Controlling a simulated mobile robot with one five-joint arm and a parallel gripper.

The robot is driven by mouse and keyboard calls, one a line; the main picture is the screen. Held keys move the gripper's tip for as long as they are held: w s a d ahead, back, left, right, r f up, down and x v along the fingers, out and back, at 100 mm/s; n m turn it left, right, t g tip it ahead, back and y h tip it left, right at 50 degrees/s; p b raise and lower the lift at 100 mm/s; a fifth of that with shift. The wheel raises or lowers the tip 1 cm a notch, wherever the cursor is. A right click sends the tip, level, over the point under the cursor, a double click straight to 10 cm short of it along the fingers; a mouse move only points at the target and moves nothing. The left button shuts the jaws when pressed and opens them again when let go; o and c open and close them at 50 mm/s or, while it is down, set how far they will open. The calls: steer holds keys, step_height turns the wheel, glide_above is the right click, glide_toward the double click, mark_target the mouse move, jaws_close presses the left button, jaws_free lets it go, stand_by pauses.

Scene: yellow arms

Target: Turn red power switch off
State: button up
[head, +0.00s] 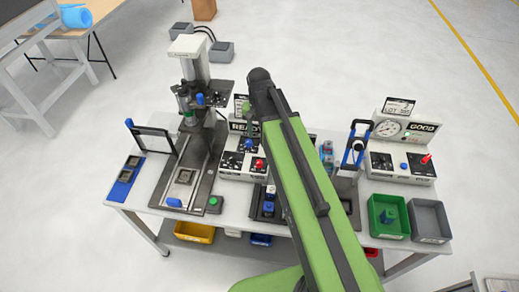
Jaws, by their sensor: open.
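Two red controls show in the head view, and I cannot tell for sure which is the power switch. One is a red lever (426,159) on the front of the right-hand white unit marked GOOD (402,170), and it sticks up and tilts right. The other is a small red control (259,164) on the white unit marked READY (236,165), left of my arm. My green arm rises from the bottom edge across the middle of the bench. My gripper is not visible; the arm's far end hides what is behind it.
A press-like machine (193,75) stands at the bench's left. A blue-handled clamp fixture (354,148) stands right of my arm. Green (374,222) and grey (430,232) bins sit at the bench's front right. Open floor lies right of the bench.

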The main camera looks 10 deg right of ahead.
mark_target(259, 161)
step_height(259, 161, down, 18)
steer(key=b, duration=1.8)
steer(key=shift+r, duration=0.3)
jaws_close()
